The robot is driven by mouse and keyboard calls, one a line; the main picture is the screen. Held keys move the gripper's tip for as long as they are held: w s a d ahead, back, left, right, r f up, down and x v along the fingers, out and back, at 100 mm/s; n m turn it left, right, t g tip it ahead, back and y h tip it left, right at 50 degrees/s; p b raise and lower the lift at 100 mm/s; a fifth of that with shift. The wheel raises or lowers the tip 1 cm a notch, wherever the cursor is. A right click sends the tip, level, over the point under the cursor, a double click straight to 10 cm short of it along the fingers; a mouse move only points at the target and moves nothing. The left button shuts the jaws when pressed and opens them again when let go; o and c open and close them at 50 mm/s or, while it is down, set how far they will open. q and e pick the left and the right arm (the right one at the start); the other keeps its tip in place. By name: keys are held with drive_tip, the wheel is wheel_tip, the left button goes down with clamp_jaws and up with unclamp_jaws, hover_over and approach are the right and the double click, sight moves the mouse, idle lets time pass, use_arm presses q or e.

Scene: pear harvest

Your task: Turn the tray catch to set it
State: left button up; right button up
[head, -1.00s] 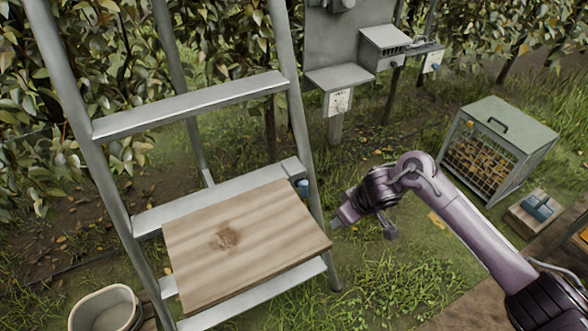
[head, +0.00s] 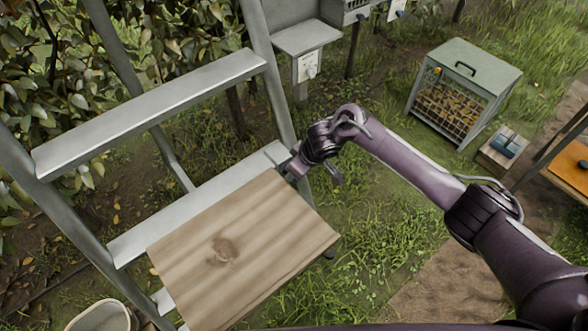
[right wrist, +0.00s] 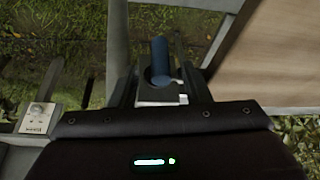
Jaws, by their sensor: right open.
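The wooden tray (head: 265,255) lies on the metal ladder (head: 150,112) in the head view. It also fills the right side of the right wrist view (right wrist: 275,50). The blue tray catch (right wrist: 160,58) stands up between the fingers of my right gripper (right wrist: 157,75), which is open around it. Whether a finger touches it I cannot tell. In the head view my right gripper (head: 288,168) is at the tray's back right corner, beside the ladder's right rail, and hides the catch. My left gripper is out of view.
A green-topped mesh crate (head: 465,90) stands on the grass at the right, near a small box with a blue item (head: 505,145). A pale bucket (head: 100,318) is at the lower left. A grey post-mounted shelf (head: 305,38) is behind the ladder. Open grass lies right of the tray.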

drive_tip(key=x, duration=0.2)
drive_tip(key=shift+w+a+f, duration=0.15)
drive_tip(key=shift+w+a, duration=0.05)
drive_tip(key=shift+w, duration=0.1)
drive_tip(key=shift+s, duration=0.15)
drive_tip(key=shift+d, duration=0.1)
clamp_jaws()
drive_tip(key=shift+s+t+h+p, duration=0.1)
drive_tip(key=shift+t+h+p, duration=0.2)
drive_tip(key=shift+h+p, duration=0.15)
drive_tip(key=shift+a+n+t+h, duration=0.3)
drive_tip(key=shift+t+h, duration=0.2)
drive_tip(key=shift+h, duration=0.15)
drive_tip(key=shift+f, duration=0.1)
unclamp_jaws()
drive_tip(key=shift+d, duration=0.1)
